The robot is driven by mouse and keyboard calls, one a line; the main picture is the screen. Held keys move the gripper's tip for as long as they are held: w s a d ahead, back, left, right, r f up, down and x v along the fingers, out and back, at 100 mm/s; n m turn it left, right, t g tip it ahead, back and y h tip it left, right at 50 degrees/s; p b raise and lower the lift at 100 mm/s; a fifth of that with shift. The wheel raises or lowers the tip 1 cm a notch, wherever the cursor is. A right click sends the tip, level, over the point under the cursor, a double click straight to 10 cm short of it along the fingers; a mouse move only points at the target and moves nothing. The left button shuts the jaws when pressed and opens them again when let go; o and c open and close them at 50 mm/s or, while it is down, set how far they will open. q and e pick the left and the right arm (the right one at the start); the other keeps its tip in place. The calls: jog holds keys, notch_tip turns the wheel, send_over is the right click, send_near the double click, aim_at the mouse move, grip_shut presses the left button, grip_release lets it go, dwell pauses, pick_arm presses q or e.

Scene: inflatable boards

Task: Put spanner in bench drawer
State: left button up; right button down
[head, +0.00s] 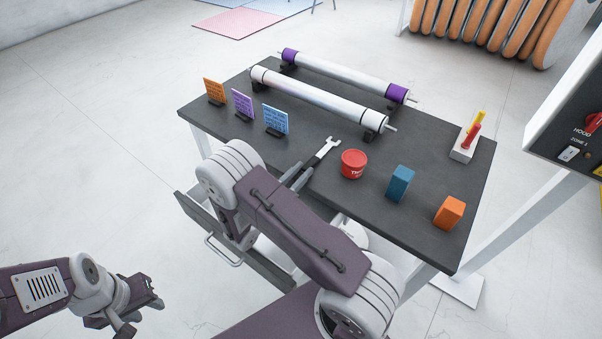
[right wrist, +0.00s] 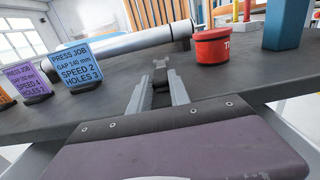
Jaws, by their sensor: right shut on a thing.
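The spanner (head: 329,146) has a silver open-ended head and a dark handle, and lies at the near edge of the bench top. My right gripper (head: 303,176) is shut on its handle end; in the right wrist view the spanner head (right wrist: 160,64) shows beyond the fingers (right wrist: 160,88). The bench drawer (head: 190,214) is pulled out below the near edge, with a pale bar handle (head: 222,250). My right arm hides most of its inside. My left gripper (head: 146,304) is open and empty, low at the left, apart from the drawer.
On the dark bench (head: 430,165), a red tub (head: 354,164) stands just right of the spanner. Blue (head: 400,183) and orange (head: 450,212) blocks stand further right. Job cards (head: 275,121) stand to the left. Two long rollers (head: 320,97) lie behind.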

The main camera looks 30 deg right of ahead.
jog(key=shift+s, duration=0.1)
jog(key=shift+f, duration=0.1)
jog(key=c, duration=1.2)
grip_release()
